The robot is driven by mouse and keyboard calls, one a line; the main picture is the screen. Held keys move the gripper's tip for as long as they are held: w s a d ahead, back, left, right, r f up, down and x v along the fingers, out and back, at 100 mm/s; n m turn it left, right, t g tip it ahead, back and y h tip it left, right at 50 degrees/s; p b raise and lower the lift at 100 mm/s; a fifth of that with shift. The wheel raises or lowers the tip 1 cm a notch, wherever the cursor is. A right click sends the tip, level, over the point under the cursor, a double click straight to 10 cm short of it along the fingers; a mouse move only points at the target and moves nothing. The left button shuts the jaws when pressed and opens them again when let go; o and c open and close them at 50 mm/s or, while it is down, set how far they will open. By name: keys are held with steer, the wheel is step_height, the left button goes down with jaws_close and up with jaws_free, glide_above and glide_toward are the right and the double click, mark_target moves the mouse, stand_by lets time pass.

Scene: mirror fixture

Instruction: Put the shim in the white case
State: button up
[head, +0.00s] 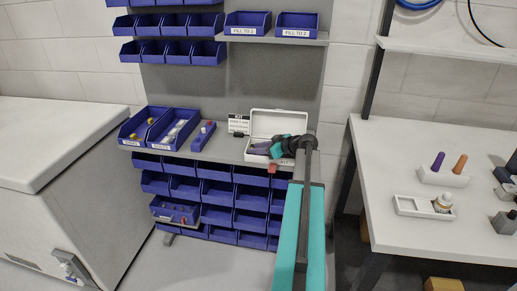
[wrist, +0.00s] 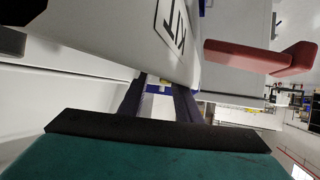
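The white case (head: 278,122) stands open on the grey bench, its lid raised at the back. My gripper (head: 260,149) is at the front of the case, its dark fingers pointing left over the case's front part. In the wrist view the gripper's two dark fingers (wrist: 160,98) stand apart with nothing seen between them. Their tips are hidden behind the white case wall (wrist: 120,35), marked KIT. A red L-shaped piece (wrist: 262,56) shows beside this wall; it also shows small at the bench's front edge (head: 273,169). I cannot make out the shim; my arm hides part of the case.
A KIT sign (head: 238,124) stands left of the case. Rows of blue bins (head: 217,190) hang below the bench. A white table (head: 440,150) with small items is at right.

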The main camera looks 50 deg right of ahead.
steer(key=shift+r, duration=0.1)
steer(key=b+v, duration=0.1)
steer(key=v, duration=1.1)
stand_by(0.8)
